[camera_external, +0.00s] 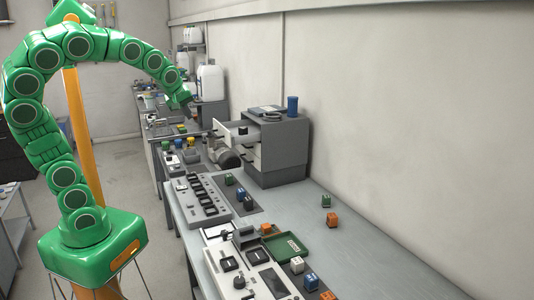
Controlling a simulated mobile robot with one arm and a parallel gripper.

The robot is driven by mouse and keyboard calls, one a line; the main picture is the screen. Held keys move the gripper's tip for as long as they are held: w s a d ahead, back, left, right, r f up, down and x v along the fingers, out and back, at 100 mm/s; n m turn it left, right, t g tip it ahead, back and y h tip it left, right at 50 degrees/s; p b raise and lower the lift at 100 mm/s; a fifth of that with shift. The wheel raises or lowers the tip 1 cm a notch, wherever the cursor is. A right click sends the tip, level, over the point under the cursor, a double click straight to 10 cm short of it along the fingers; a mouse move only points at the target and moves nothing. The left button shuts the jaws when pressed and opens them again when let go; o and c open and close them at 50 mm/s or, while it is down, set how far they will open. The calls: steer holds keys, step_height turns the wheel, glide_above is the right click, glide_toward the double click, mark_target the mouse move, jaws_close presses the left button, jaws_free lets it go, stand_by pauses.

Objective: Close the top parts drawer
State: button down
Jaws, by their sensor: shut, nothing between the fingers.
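A grey drawer cabinet (290,140) stands at the back of the bench against the wall. Its top parts drawer (227,132) is pulled out to the left, with a small dark block (243,130) at it. The lower drawers look closed, with pale fronts. My green arm arches over from the left. My gripper (188,103) is at its end, shut and empty, above and to the left of the open drawer and apart from it. The fingers are small and dark here.
A grey rounded machine (222,157) sits just below the open drawer. A control panel (203,200), a green tray (286,247) and several small coloured blocks lie on the bench. A blue cup (292,105) stands on the cabinet. The bench's right side is mostly clear.

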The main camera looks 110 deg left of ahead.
steer(key=w+a+f, duration=0.3)
steer(key=a+f, duration=0.5)
steer(key=f, duration=0.1)
steer(key=shift+a, duration=0.2)
stand_by(0.5)
steer(key=shift+w, duration=0.15)
steer(key=w+a, duration=0.9)
steer(key=shift+a, duration=0.1)
steer(key=shift+w+a, duration=0.15)
steer(key=shift+w, duration=0.1)
stand_by(0.5)
steer(key=shift+r, duration=0.1)
